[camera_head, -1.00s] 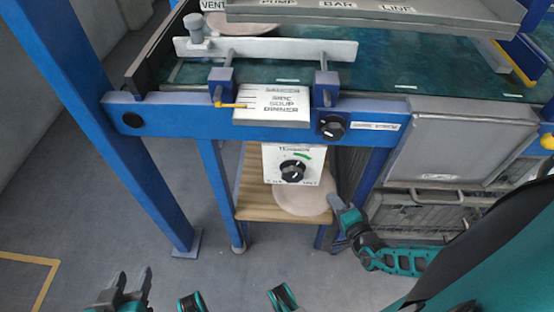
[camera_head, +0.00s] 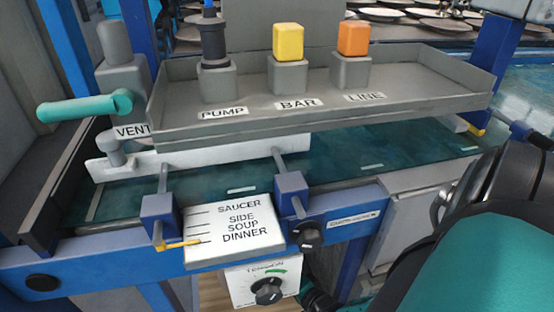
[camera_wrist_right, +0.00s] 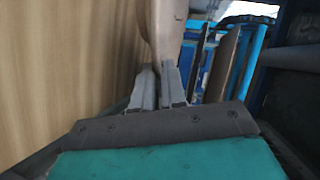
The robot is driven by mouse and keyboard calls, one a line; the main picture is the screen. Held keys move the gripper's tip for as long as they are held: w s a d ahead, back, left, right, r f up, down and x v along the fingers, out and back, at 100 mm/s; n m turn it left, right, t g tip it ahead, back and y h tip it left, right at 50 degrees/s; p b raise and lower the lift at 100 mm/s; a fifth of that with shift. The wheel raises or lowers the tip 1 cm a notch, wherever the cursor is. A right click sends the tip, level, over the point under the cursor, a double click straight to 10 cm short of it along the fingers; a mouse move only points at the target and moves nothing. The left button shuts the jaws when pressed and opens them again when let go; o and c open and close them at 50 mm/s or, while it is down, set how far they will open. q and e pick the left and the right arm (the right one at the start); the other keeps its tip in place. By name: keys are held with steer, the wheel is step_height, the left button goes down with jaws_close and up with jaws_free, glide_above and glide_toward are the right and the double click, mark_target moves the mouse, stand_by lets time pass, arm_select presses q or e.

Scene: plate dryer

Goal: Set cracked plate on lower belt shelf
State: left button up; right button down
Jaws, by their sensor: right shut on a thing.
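A pale pinkish plate (camera_wrist_right: 168,30) shows nearly edge-on in the right wrist view. My right gripper (camera_wrist_right: 160,82) is shut on its near edge. The wooden lower shelf (camera_wrist_right: 60,70) fills the left of that view, right beside the plate. I cannot tell whether the plate rests on it, and no crack can be made out. In the head view only a sliver of the shelf (camera_head: 212,295) shows beside the tension box, and the plate and right gripper are hidden. My left gripper is out of view.
The tension box (camera_head: 265,283) hangs above the shelf. Over it are the size label plate (camera_head: 236,250), blue frame rail (camera_head: 95,262) and green belt (camera_head: 345,165). A grey control tray (camera_head: 320,110) with yellow and orange buttons stands above. A teal vent handle (camera_head: 85,106) juts out left.

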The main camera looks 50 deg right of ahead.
steer(key=shift+w+f, duration=0.1)
steer(key=shift+f, duration=0.65)
steer(key=shift+f+b, duration=0.25)
steer(key=shift+b, duration=0.2)
step_height(320, 180, down, 3)
steer(key=shift+f+b, duration=0.1)
steer(key=shift+b, duration=1.15)
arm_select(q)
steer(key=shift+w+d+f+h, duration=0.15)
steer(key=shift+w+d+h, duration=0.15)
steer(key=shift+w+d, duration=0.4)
arm_select(e)
steer(key=c, duration=1.6)
jaws_free()
steer(key=shift+f, duration=0.1)
steer(key=shift+c, duration=0.2)
steer(key=o, duration=0.5)
steer(key=shift+c, duration=0.2)
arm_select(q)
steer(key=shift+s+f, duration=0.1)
